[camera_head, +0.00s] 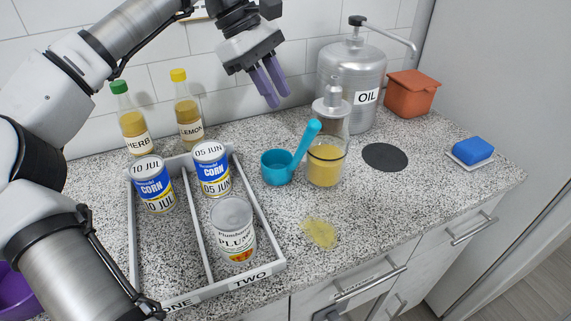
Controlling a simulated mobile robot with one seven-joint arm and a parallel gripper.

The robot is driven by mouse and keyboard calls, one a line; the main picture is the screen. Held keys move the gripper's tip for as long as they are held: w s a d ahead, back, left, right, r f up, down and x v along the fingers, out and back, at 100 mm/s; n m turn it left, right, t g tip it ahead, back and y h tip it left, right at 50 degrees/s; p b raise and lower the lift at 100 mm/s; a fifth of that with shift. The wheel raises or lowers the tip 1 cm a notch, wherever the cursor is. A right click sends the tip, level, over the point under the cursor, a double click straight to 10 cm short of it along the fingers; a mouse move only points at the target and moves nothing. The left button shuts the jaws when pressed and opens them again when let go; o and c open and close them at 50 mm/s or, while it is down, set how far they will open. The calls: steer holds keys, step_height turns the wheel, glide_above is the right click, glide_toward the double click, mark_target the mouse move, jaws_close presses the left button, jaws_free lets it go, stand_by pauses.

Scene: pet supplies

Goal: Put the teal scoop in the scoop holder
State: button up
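The teal scoop (278,168) stands on the granite counter right of the can tray. Its round cup is low and its handle slants up to the right, in front of the glass dispenser. I cannot tell whether the handle touches the glass. No object is clearly recognisable as a scoop holder. My gripper (279,99) is above and behind the scoop, near the tiled wall, with its purple fingers pointing down. The fingers are apart with a small gap, and nothing shows between them.
The glass dispenser (325,168) with yellow contents stands beside the scoop. Behind it is a metal OIL canister (345,75). The two-lane tray (262,222) holds cans. A black disc (385,157), yellow spill (320,232), blue sponge (473,149) and orange tub (411,94) are also present.

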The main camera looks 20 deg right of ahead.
steer(key=a+y, duration=0.1)
glide_above(278, 165)
steer(key=f, duration=0.8)
steer(key=shift+s+d+f, duration=0.15)
steer(key=shift+d, duration=0.1)
steer(key=shift+p+x, duration=0.8)
steer(key=shift+x, duration=1.95)
steer(key=shift+s, duration=0.15)
jaws_close()
